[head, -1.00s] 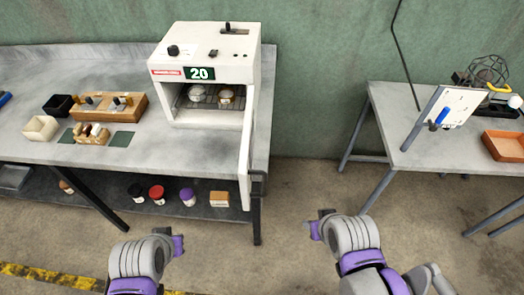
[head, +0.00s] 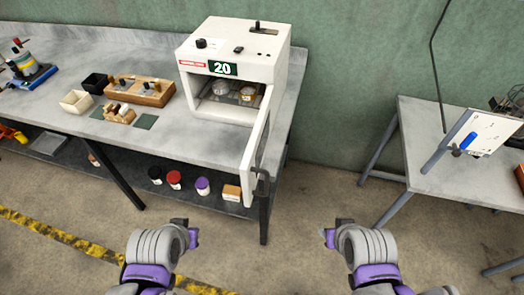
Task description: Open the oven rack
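The white oven (head: 232,64) stands on the grey bench with a display reading 20. Its door (head: 257,150) is swung open toward the front right, with a dark handle (head: 262,181) on it. Inside, a wire rack (head: 229,99) holds two round pale items (head: 247,94); the rack appears to be within the oven. My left gripper (head: 191,236) and my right gripper (head: 328,238) are both over the floor in front of the bench, apart from the oven and its door. Their finger openings are too small to tell.
Several jars (head: 174,179) stand on the lower shelf. A second table (head: 425,160) with a whiteboard (head: 482,134) is at right. The floor between is clear.

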